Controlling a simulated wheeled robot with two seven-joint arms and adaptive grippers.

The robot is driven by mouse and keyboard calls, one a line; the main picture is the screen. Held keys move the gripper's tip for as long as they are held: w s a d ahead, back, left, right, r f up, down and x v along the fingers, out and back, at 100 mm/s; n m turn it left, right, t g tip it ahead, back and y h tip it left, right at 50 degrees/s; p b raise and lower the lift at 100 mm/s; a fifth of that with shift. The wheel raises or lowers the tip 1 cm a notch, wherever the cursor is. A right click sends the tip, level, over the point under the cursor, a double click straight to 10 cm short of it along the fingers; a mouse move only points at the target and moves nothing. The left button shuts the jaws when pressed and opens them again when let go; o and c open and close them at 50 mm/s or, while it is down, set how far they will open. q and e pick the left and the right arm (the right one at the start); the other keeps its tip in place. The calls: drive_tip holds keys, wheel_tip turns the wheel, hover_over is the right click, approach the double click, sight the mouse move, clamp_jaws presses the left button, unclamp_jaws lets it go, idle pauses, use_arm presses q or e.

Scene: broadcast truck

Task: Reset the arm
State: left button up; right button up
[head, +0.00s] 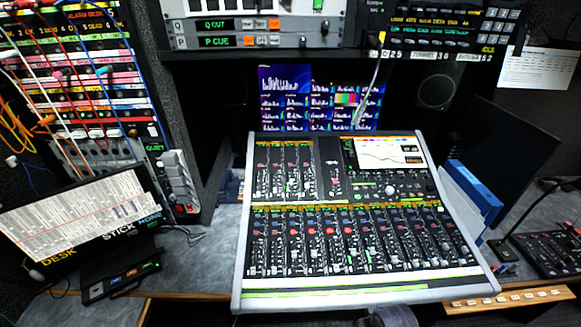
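Neither of my grippers shows in the head view, and no arm can be made out for certain. A grey rounded shape (395,316) is cut off by the bottom edge, below the mixing console; I cannot tell what it is. The mixing console (360,296) stands in the middle of the desk, with rows of faders and a small lit screen (390,153) at its upper right.
A patch panel (75,75) with hanging cables stands at the left, above a tilted monitor (80,222). A black controller (548,252) and blue binders (472,192) are at the right. Rack units (250,33) overhang the back. Bare grey desk (205,262) shows left of the console.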

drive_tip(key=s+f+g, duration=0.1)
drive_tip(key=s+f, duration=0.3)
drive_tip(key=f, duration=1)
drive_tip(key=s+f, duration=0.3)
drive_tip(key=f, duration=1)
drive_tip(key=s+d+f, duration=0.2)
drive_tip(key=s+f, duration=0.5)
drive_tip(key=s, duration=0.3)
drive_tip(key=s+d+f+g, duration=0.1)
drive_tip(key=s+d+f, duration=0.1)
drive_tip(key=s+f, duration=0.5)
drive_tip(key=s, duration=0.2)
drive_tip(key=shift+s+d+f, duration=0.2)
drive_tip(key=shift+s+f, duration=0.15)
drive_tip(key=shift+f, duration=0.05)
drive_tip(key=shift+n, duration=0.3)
